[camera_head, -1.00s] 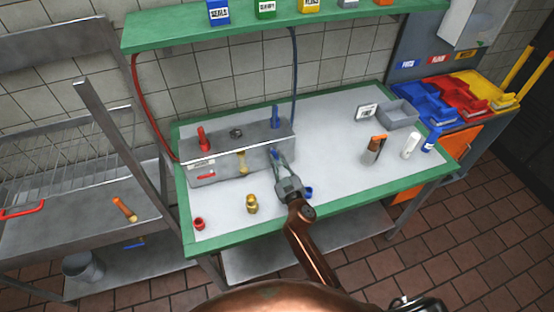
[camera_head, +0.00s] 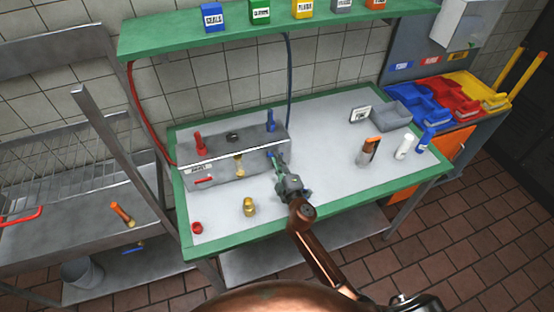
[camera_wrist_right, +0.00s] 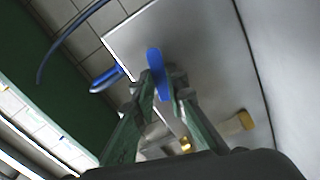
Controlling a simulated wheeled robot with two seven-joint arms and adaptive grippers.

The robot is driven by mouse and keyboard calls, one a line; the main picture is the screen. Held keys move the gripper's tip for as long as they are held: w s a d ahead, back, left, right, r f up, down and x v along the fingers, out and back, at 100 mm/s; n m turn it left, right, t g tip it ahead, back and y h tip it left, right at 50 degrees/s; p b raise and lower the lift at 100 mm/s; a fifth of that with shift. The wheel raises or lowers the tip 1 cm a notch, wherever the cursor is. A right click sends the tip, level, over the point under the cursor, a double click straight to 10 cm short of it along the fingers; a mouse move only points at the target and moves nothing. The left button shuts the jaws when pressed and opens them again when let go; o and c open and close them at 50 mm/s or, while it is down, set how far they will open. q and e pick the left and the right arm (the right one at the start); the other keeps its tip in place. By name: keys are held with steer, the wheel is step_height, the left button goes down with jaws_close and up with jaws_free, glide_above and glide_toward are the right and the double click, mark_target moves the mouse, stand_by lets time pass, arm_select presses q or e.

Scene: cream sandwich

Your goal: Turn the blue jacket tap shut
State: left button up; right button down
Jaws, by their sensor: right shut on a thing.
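The grey metal box (camera_head: 225,170) stands on the green-edged table, with a red and a blue upright fitting on top. The blue jacket tap (camera_head: 271,154) is at the right end of its front face. My right gripper (camera_head: 277,160) reaches it from the front right. In the right wrist view, its fingers (camera_wrist_right: 160,88) are shut on the blue tap handle (camera_wrist_right: 155,62); the fingers hide its lower part. The blue top fitting (camera_head: 271,121) is apart from the gripper. A red handle (camera_head: 203,180) is at the left of the same face. My left gripper is out of view.
A brass fitting (camera_head: 249,207) and a red cap (camera_head: 197,228) lie in front of the box. A brown holder (camera_head: 366,152), a white bottle (camera_head: 404,147) and a grey tray (camera_head: 391,114) stand to the right.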

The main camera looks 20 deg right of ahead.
steer(key=shift+r+n, duration=0.25)
steer(key=shift+n, duration=1.25)
steer(key=shift+p, duration=0.3)
steer(key=c, duration=1.9)
jaws_free()
steer(key=shift+c, duration=0.2)
steer(key=s, duration=1.2)
steer(key=shift+d, duration=0.25)
